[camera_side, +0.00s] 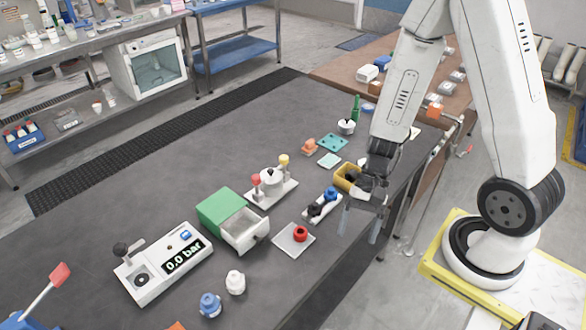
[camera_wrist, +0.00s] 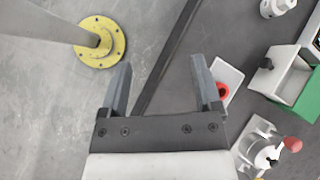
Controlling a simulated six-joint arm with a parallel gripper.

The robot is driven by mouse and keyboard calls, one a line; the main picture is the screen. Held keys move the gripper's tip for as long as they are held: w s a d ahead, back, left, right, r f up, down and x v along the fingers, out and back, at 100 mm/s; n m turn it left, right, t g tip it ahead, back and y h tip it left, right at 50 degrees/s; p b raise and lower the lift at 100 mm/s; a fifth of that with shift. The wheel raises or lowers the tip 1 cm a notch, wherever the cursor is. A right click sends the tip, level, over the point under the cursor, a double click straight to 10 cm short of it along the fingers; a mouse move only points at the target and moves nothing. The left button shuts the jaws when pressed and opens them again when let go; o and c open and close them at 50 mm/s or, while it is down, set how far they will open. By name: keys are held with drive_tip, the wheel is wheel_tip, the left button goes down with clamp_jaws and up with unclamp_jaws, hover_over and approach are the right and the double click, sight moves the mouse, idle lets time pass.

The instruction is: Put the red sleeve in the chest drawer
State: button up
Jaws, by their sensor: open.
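The red sleeve (camera_side: 300,233) sits on a pale square plate (camera_side: 288,245) on the dark table. In the wrist view the red sleeve (camera_wrist: 222,90) is partly hidden by my right finger. The chest (camera_side: 221,207) is a green box, and its white drawer (camera_side: 262,243) is pulled out towards the plate. In the wrist view the green chest (camera_wrist: 302,88) is at the right edge. My gripper (camera_side: 359,221) is open and empty, above the table's front edge, to the right of the sleeve. Its two fingers (camera_wrist: 160,85) are spread wide and point down.
A white grinder stand (camera_side: 270,187) is behind the drawer. A small stand with blue and black knobs (camera_side: 322,205) is between the plate and my gripper.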

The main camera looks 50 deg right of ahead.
drive_tip(key=w+d+r+n+t+h, duration=0.3)
drive_tip(key=w+r+n+h, duration=0.4)
drive_tip(key=n, duration=0.3)
drive_tip(key=shift+d+r+t, duration=0.35)
drive_tip(key=shift+r+t, duration=0.3)
drive_tip(key=shift+t, duration=0.25)
drive_tip(key=shift+o, duration=0.5)
